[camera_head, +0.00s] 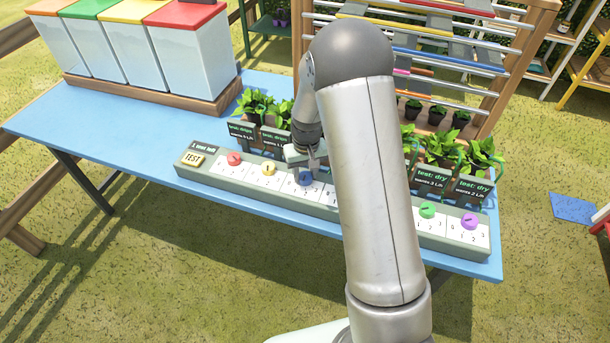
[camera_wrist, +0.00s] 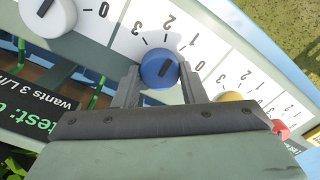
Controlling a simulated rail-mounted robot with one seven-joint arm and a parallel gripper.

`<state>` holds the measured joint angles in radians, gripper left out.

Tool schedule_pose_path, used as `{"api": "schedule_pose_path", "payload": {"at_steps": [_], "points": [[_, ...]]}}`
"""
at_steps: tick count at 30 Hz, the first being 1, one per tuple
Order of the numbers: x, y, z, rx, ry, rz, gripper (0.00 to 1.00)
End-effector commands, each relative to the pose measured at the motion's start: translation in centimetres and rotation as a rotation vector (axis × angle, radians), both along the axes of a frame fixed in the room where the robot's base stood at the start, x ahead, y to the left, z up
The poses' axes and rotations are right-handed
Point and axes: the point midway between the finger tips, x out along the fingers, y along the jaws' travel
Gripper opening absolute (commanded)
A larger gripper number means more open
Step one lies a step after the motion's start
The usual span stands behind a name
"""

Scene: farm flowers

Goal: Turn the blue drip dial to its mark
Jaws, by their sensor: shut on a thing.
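The blue dial (camera_head: 305,178) is on the long grey-green panel, third from its left end. In the wrist view the blue dial (camera_wrist: 157,60) has a dark pointer bar slanting up and right, roughly toward the 1. The numbers 0 to 3 and tick marks are printed around it. My gripper (camera_head: 309,163) reaches down onto the dial. In the wrist view my gripper (camera_wrist: 159,78) has one finger on each side of the dial and is shut on it. The plant sign behind the blue dial is hidden by my arm in the head view.
A white dial (camera_wrist: 48,14) and a yellow dial (camera_wrist: 230,97) flank the blue one. A TEST button (camera_head: 193,159) sits at the panel's left end. Potted plants with signs (camera_head: 425,181) stand behind the panel. The blue table (camera_head: 120,125) is clear at front left.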

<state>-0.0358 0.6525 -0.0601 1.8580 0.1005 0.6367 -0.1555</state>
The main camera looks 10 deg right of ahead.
Motion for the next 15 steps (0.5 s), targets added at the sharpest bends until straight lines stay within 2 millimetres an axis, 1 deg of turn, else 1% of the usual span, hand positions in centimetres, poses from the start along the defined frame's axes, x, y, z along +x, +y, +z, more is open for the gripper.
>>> {"api": "schedule_pose_path", "payload": {"at_steps": [1, 15], "points": [[0.05, 0.06, -0.25, 0.000, -0.002, -0.043, 0.15], [-0.02, -0.05, -0.08, 0.000, -0.003, -0.492, 0.15]]}}
